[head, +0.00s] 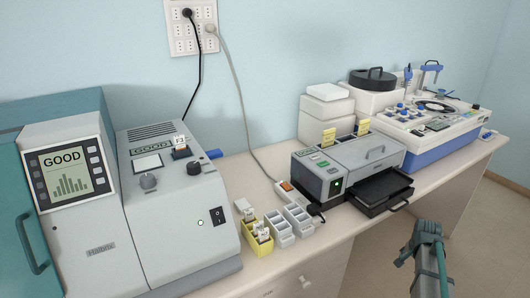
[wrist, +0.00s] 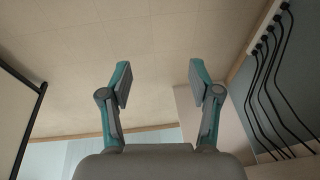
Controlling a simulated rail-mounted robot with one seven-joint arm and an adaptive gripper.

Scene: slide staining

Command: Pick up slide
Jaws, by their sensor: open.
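Several small slides (head: 262,233) with pale labels stand in a yellow rack (head: 257,247) on the bench, in front of the grey machine. Another labelled slide (head: 181,142) stands upright on top of the left machine. My gripper (head: 428,232) is at the lower right in the head view, over the floor in front of the bench and well away from the slides. In the wrist view my gripper (wrist: 162,85) is open, with nothing between its fingers. No slide shows in the wrist view.
Two grey racks (head: 279,230) stand right of the yellow one. The left machine (head: 165,220) shows GOOD on its screen. A printer-like machine (head: 330,185) has a black tray (head: 380,192) jutting over the bench edge. A blue-white station (head: 440,135) is at the far right. Cables hang behind.

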